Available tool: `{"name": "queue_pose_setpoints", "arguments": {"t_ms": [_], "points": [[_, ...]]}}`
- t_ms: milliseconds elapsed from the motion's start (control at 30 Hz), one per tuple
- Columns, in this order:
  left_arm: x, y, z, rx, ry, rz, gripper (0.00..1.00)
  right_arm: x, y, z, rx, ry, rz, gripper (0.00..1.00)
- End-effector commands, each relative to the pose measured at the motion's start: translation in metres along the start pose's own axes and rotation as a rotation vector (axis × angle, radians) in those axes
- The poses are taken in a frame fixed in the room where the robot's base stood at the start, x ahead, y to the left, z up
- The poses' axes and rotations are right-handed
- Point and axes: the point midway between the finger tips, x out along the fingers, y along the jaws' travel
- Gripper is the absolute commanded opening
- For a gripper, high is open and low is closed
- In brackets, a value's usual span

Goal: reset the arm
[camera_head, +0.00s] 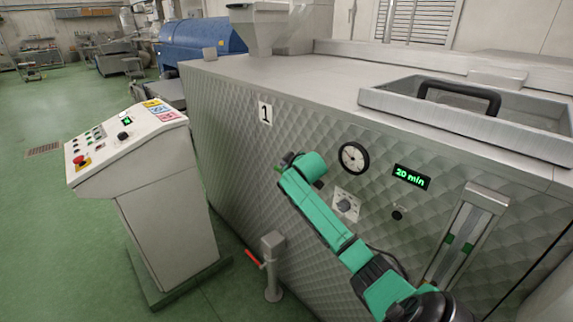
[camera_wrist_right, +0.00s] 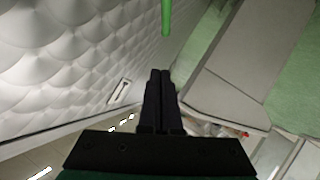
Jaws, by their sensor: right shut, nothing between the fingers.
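My right arm, green and black, reaches in from the lower right of the head view, in front of the quilted metal machine (camera_head: 235,115). Its gripper (camera_head: 285,160) is small and dark at the arm's far end, partly hidden by the green wrist. In the right wrist view the two black fingers (camera_wrist_right: 161,78) lie side by side, shut and empty. The machine's quilted wall (camera_wrist_right: 60,55) is on the left of that view. My left gripper is not in view.
A control console (camera_head: 150,190) with a red emergency button (camera_head: 81,161) stands left. A red-handled valve (camera_head: 272,265) is low by the machine. Green floor (camera_head: 50,250) is free at left.

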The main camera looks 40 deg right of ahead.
Motion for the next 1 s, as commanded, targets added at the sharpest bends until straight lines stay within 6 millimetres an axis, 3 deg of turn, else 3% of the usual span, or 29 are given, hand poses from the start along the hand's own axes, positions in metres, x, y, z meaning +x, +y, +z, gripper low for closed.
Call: {"name": "queue_pose_setpoints", "arguments": {"t_ms": [200, 733, 867, 967, 1000], "points": [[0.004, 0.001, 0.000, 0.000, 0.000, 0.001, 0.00, -0.015, 0.001, -0.003, -0.001, 0.001, 0.000, 0.00], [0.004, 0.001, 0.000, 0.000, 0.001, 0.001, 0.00, -0.012, -0.002, 0.001, 0.000, -0.004, -0.004, 0.00], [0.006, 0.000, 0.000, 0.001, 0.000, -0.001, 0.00, 0.008, -0.033, 0.044, 0.007, -0.065, -0.043, 0.00], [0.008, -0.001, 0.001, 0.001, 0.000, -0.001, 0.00, 0.029, -0.081, 0.114, 0.010, -0.156, -0.100, 0.00], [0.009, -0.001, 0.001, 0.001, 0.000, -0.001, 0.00, 0.035, -0.103, 0.146, 0.011, -0.196, -0.125, 0.00]]}}
